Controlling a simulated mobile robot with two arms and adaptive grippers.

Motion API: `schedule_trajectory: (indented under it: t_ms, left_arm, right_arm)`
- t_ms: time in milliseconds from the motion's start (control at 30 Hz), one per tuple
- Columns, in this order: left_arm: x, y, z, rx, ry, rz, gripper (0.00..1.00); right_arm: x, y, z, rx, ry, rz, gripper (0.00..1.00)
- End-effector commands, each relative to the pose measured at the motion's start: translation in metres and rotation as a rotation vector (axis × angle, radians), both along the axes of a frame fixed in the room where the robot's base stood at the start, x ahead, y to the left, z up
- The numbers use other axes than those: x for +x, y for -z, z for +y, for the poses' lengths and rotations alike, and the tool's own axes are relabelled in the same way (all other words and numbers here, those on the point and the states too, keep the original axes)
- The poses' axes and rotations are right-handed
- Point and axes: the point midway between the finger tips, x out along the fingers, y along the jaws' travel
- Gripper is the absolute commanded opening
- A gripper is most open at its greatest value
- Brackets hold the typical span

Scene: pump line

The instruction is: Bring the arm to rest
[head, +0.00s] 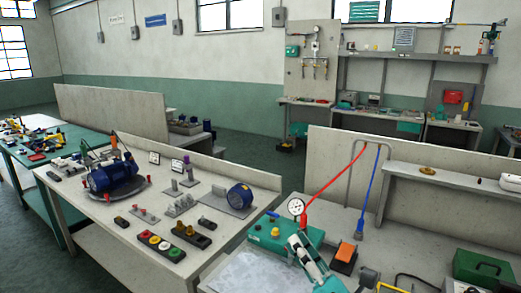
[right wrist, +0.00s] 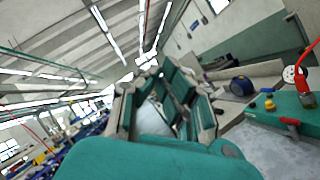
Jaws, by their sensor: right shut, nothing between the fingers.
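My right gripper (head: 299,246) is in the lower middle of the head view, in front of the teal box with the gauge. It is shut with nothing in it. In the right wrist view its teal and grey fingers (right wrist: 165,95) fill the middle, with walls and ceiling behind them. My right arm comes in from the bottom edge of the head view. My left gripper is not in view.
The teal box (head: 262,236) with a gauge (head: 296,206) and red hose (head: 333,187) stands on the right bench. An orange-topped block (head: 346,254) is close to the gripper's right. The left bench holds a blue motor (head: 113,176), a blue pump (head: 239,196) and push buttons (head: 161,245).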

Motion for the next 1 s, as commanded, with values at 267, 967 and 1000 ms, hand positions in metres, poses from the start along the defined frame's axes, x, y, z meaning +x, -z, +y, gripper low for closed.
schedule_trajectory:
  t_ms: [267, 967, 1000]
  left_arm:
    - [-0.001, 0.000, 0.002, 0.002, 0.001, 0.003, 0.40]
    - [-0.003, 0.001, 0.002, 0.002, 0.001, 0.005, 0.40]
    - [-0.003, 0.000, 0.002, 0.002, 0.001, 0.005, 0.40]
  right_arm:
    - [-0.044, 0.164, -0.119, 1.010, 0.437, 0.881, 0.00]
    - [-0.264, 0.326, -0.130, 1.790, 1.222, 1.609, 0.00]
    - [-0.260, 0.338, -0.130, 1.783, 1.227, 1.610, 0.00]
